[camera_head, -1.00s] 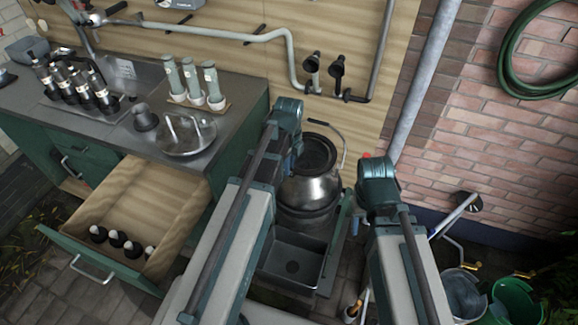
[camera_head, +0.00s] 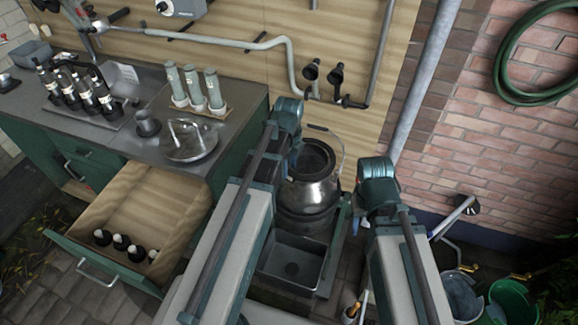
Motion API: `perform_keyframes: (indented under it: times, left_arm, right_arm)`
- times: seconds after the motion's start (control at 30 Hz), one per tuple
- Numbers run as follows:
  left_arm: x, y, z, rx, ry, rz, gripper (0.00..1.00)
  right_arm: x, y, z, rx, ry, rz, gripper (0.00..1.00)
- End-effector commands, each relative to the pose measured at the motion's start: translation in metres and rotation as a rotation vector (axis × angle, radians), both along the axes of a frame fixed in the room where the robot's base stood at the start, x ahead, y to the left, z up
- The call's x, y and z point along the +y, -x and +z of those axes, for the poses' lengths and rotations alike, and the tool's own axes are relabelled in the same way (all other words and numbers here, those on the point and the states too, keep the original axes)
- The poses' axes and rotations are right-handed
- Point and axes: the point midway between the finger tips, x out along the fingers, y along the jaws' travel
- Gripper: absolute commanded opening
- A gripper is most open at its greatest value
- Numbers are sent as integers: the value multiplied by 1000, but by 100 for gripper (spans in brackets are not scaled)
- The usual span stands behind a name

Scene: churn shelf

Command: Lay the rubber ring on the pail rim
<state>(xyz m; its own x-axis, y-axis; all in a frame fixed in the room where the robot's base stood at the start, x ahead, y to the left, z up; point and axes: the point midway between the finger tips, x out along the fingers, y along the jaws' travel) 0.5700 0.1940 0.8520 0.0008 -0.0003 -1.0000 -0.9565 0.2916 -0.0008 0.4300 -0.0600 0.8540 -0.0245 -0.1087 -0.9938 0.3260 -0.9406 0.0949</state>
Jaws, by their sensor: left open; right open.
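A steel pail (camera_head: 312,193) with a raised wire handle stands at the middle, behind a grey sink basin. Its mouth is open and dark. I cannot tell whether a ring lies on its rim, and I cannot pick out the rubber ring elsewhere. My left arm reaches up at the pail's left and partly covers that side. My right arm ends at the pail's right, apart from it. The jaws of both grippers are hidden behind my own arms. A round metal lid with a handle (camera_head: 188,142) lies on the counter.
The counter (camera_head: 240,125) at left carries dark bottles (camera_head: 85,92), a cup (camera_head: 147,124) and pale tubes on a board (camera_head: 205,105). An open drawer (camera_head: 150,200) below holds several small bottles. Pipes run along the wall. Buckets (camera_head: 512,300) stand at lower right.

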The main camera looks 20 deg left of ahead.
Motion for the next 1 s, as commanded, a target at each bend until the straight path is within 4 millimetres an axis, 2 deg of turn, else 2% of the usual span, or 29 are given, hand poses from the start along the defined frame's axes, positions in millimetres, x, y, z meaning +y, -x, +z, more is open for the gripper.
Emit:
perform_keyframes:
  times: [0.03,0.6,0.8,1.0]
  left_arm:
    - [0,0,14,0,0,0,46]
    - [0,0,98,0,0,0,46]
    - [0,0,111,0,0,0,46]
    - [0,0,110,0,0,0,46]
  right_arm:
    - [0,0,14,0,0,0,50]
    - [0,0,98,0,0,0,50]
    - [0,0,111,0,0,0,50]
    - [0,0,110,0,0,0,50]
